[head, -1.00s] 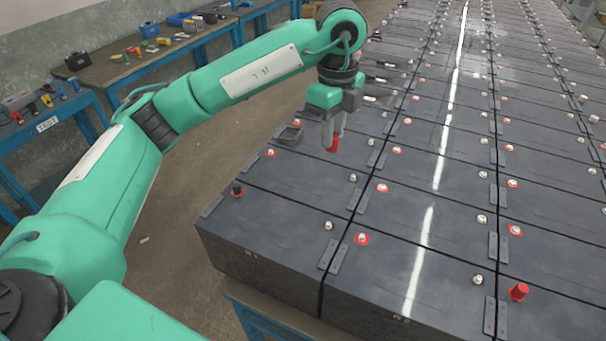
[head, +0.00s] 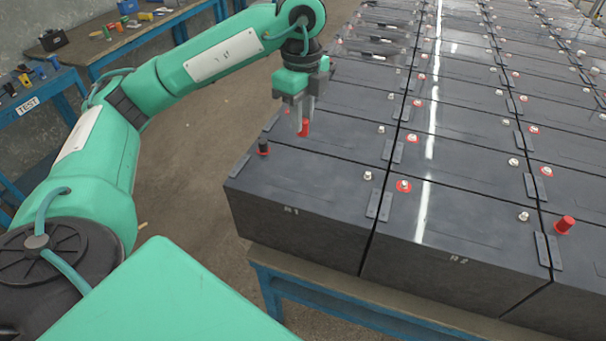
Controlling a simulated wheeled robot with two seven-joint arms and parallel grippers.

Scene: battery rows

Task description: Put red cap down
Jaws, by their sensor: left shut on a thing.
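My left gripper (head: 301,118) points down over the left battery column and is shut on a red cap (head: 305,128). The cap shows at the fingertips, close to the battery top behind battery R1 (head: 290,211). I cannot tell whether it touches that surface. The fingers hide part of the cap and what lies behind it. A second red cap (head: 565,225) stands on a terminal at the right. My right gripper is not in view.
A black cap (head: 263,147) stands on R1's left terminal, close to the gripper. Bare terminals with red rings, such as this one (head: 403,186), dot the rows. Blue-framed benches (head: 110,45) with tools stand at the left. Floor is clear between.

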